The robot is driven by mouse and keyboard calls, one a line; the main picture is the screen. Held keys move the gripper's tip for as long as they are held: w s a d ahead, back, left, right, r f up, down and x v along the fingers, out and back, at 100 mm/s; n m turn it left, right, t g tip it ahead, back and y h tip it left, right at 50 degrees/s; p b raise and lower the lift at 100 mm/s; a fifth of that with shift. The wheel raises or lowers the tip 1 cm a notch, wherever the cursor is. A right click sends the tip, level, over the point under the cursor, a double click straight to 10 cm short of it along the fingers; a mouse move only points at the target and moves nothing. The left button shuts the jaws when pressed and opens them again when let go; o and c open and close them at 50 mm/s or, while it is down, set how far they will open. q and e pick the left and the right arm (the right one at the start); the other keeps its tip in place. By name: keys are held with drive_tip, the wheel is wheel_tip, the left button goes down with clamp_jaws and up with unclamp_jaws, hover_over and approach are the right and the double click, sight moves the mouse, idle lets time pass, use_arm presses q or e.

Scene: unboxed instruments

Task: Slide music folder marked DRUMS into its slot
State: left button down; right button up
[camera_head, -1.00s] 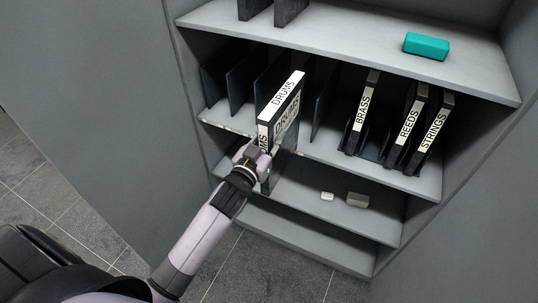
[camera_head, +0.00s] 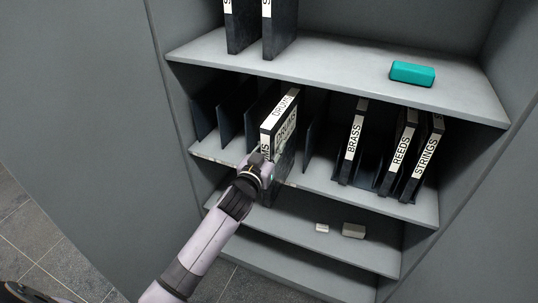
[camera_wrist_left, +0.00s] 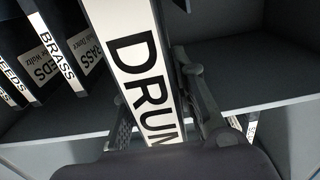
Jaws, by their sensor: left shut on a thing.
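In the left wrist view, the DRUMS spine (camera_wrist_left: 135,70) runs between the fingers of the left gripper (camera_wrist_left: 162,120). The folder is among dark dividers (camera_head: 228,118), in front of or partly in a gap; how deep it sits cannot be told. My right gripper is not in view.
Folders marked BRASS (camera_head: 353,143), REEDS (camera_head: 401,152) and STRINGS (camera_head: 426,160) stand to the right on the middle shelf. A teal box (camera_head: 412,73) and two dark folders (camera_head: 280,28) are on the shelf above.

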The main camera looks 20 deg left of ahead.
use_arm(q)
drive_tip(key=w+b, duration=0.1)
drive_tip(key=w, duration=0.2)
drive_tip(key=shift+w+b, duration=0.25)
drive_tip(key=shift+b, duration=0.05)
drive_tip(key=shift+w+d+f+b, duration=0.1)
drive_tip(key=shift+w+b, duration=0.95)
drive_tip(key=shift+w, duration=0.95)
drive_tip(key=shift+w+d+f+b, duration=0.1)
drive_tip(key=shift+w+b, duration=0.9)
drive_tip(key=shift+w, duration=1)
drive_tip(key=shift+w+b, duration=0.8)
drive_tip(key=shift+w, duration=0.4)
drive_tip(key=w+b, duration=0.2)
drive_tip(key=w, duration=0.1)
drive_tip(key=shift+w+d+f+b, duration=0.1)
drive_tip(key=shift+w+f+b, duration=0.1)
drive_tip(key=shift+b, duration=0.15)
drive_tip(key=shift+w+d+r+b, duration=0.1)
drive_tip(key=shift+w+b, duration=1.95)
drive_tip(key=shift+w, duration=0.15)
drive_tip(key=c, duration=1.5)
unclamp_jaws()
drive_tip(key=shift+o, duration=1.3)
